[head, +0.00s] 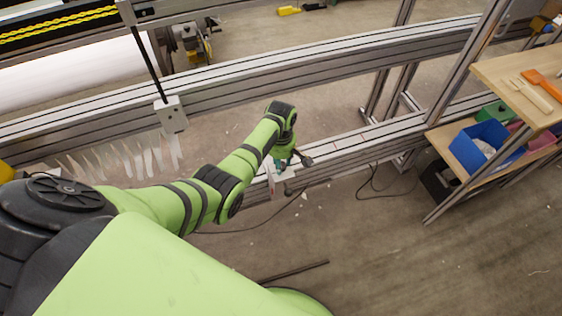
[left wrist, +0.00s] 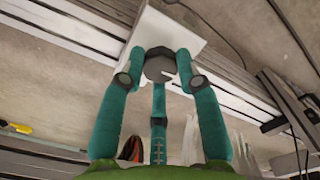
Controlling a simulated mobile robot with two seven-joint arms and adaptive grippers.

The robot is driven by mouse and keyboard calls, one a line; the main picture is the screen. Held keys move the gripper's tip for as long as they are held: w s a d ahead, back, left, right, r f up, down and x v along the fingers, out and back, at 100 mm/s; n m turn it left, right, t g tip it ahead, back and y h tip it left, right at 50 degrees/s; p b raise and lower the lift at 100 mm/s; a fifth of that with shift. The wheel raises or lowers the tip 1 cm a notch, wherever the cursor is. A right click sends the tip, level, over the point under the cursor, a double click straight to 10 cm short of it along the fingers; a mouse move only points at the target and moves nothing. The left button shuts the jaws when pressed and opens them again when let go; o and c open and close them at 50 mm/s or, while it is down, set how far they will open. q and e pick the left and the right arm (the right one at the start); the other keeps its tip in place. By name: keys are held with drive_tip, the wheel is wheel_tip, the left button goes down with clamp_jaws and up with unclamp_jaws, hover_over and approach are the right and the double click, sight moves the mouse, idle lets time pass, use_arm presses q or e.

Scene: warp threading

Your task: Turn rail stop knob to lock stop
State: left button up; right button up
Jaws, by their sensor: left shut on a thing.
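The stop knob (left wrist: 158,70) is a dark grey round knob with a short white line on its face, in the left wrist view. It sits against a white block (left wrist: 150,27), which I take to be the rail stop. My left gripper (left wrist: 160,57) has teal fingers closed around the knob from both sides, with another finger below it. In the head view my left gripper (head: 285,158) is at the lower aluminium rail (head: 345,150). The knob is too small and covered to make out there. My right gripper is not in view.
A larger beam (head: 330,55) crosses behind my arm. A grey block on a thin rod (head: 171,114) hangs at left, above white strips (head: 130,160). A shelf with a blue bin (head: 487,146) stands at right. Cables lie on the floor, which is mostly clear in front.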

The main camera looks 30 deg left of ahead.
use_arm(q)
drive_tip(key=shift+m, duration=0.3)
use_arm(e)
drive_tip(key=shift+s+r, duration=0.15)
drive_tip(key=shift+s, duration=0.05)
use_arm(q)
drive_tip(key=shift+p, duration=0.3)
drive_tip(key=shift+s+m+p, duration=0.1)
drive_tip(key=shift+m+p, duration=0.2)
drive_tip(key=shift+m, duration=0.4)
drive_tip(key=shift+m+p, duration=0.6)
drive_tip(key=shift+m, duration=0.6)
drive_tip(key=m, duration=0.2)
drive_tip(key=shift+m+p, duration=0.35)
drive_tip(key=shift+m, duration=0.05)
drive_tip(key=m+p, duration=0.1)
drive_tip(key=m, duration=0.8)
drive_tip(key=shift+m, duration=0.3)
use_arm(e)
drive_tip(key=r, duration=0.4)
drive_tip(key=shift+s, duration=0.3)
use_arm(q)
drive_tip(key=shift+m, duration=0.3)
